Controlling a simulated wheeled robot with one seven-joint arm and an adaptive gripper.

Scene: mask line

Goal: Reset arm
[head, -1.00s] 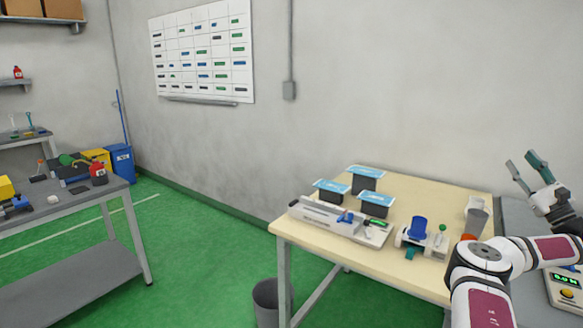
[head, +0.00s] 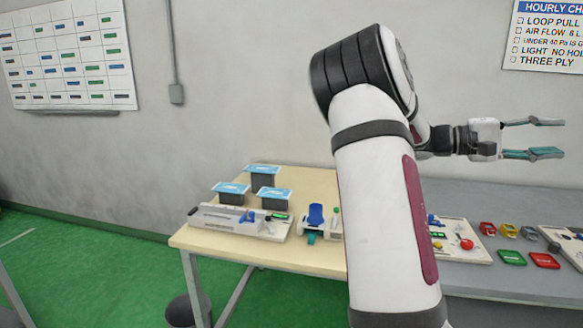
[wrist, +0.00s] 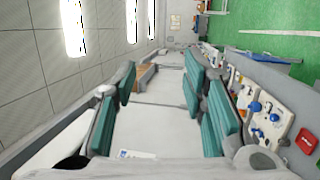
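My gripper (head: 535,138) is at the right in the head view, raised above the grey table and pointing right. Its two teal-padded fingers are apart with nothing between them. In the wrist view the gripper (wrist: 165,100) also shows its teal pads spread apart and empty. My white arm stands bent in the middle of the head view and hides part of the tables behind it.
A cream table (head: 210,242) holds blue-topped dark bins (head: 263,174), a long grey-white device (head: 228,219) and a blue-topped fixture (head: 316,216). A grey table (head: 490,210) at right holds a button panel (head: 462,243), green (head: 511,258) and red (head: 544,261) pads, and small coloured clips.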

